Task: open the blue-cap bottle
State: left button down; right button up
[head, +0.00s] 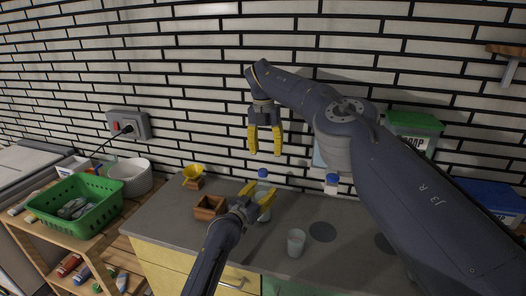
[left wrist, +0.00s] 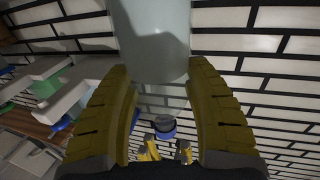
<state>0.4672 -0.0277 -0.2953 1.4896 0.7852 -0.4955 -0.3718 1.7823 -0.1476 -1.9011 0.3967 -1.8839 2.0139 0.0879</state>
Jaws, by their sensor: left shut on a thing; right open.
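The blue-cap bottle (head: 263,186) stands upright on the grey counter, its pale body partly hidden by my left gripper. My left gripper (head: 259,197) is shut on the body, one yellow finger on each side. In the left wrist view, the pale bottle body (left wrist: 152,45) lies between the fingers, and its blue cap (left wrist: 165,124) shows beyond. My right gripper (head: 264,152) is open and empty, pointing down above the cap and apart from it. Its yellow fingertips also show past the cap in the left wrist view (left wrist: 167,153).
A clear cup (head: 296,243) stands in front. A wooden box (head: 209,208) and a yellow funnel-like piece (head: 194,173) are at the left. A green basket (head: 75,203) sits on a side shelf.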

aim_at(263, 170)
jog(key=m, duration=0.7)
jog(key=shift+a+f, duration=0.1)
jog(key=m, duration=0.6)
jog(key=shift+a+f, duration=0.1)
jog(key=m, duration=0.7)
jog(key=shift+s+a+f, duration=0.1)
jog(key=shift+a, duration=0.1)
jog(key=m, duration=0.7)
jog(key=shift+a+y, duration=0.15)
jog(key=shift+y, duration=0.15)
jog(key=shift+f, duration=4)
grip_shut()
